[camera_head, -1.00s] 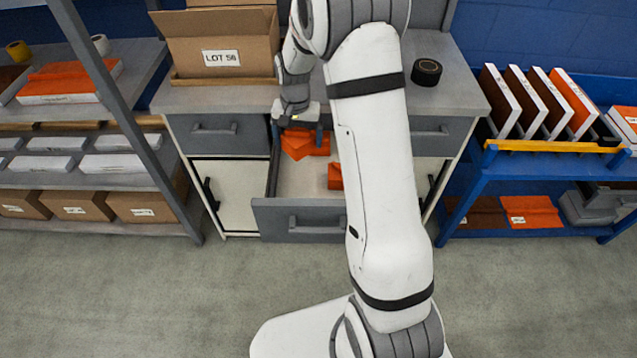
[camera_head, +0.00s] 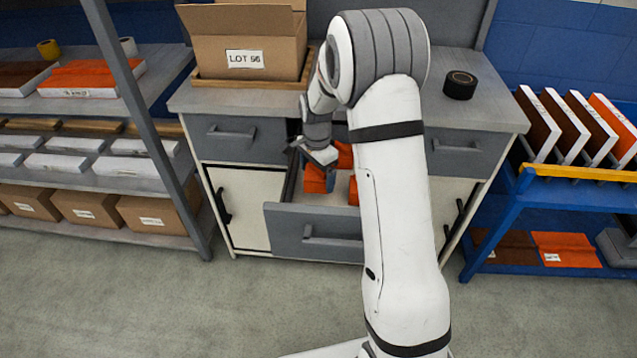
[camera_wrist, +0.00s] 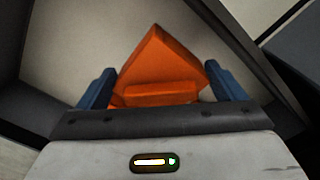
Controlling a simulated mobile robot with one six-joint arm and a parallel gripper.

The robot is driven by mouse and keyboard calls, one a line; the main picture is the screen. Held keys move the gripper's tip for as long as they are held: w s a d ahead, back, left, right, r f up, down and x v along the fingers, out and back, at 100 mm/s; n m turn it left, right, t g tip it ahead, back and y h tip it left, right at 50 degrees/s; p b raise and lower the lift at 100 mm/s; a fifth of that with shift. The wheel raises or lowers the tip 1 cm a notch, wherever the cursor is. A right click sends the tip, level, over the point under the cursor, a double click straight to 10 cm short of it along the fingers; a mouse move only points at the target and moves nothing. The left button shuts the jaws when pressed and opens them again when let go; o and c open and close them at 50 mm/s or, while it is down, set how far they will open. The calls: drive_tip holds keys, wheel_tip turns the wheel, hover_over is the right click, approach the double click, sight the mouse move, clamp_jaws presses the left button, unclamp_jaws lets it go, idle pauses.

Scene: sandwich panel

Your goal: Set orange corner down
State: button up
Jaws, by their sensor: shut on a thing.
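An orange corner piece (camera_wrist: 160,65) is between the two blue fingers of my gripper (camera_wrist: 161,88) in the wrist view. The gripper is shut on it. In the head view my gripper (camera_head: 322,165) is over the left part of the open drawer (camera_head: 315,235), with the held orange corner (camera_head: 314,182) just below it. I cannot tell whether the piece touches the drawer floor. Another orange piece (camera_head: 344,155) shows behind it, and part of one more orange piece (camera_head: 353,192) shows to the right, partly hidden by my arm.
The drawer is pulled out of a grey workbench (camera_head: 480,90). On the bench stand a cardboard box (camera_head: 250,45) and a black tape roll (camera_head: 460,86). A grey shelf rack (camera_head: 150,215) is at the left and a blue rack (camera_head: 500,232) at the right. The floor in front is clear.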

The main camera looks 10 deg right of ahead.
sight(317, 182)
drive_tip(key=shift+f, duration=1.75)
drive_tip(key=shift+f, duration=0.15)
drive_tip(key=o, duration=0.7)
drive_tip(key=shift+o, duration=0.2)
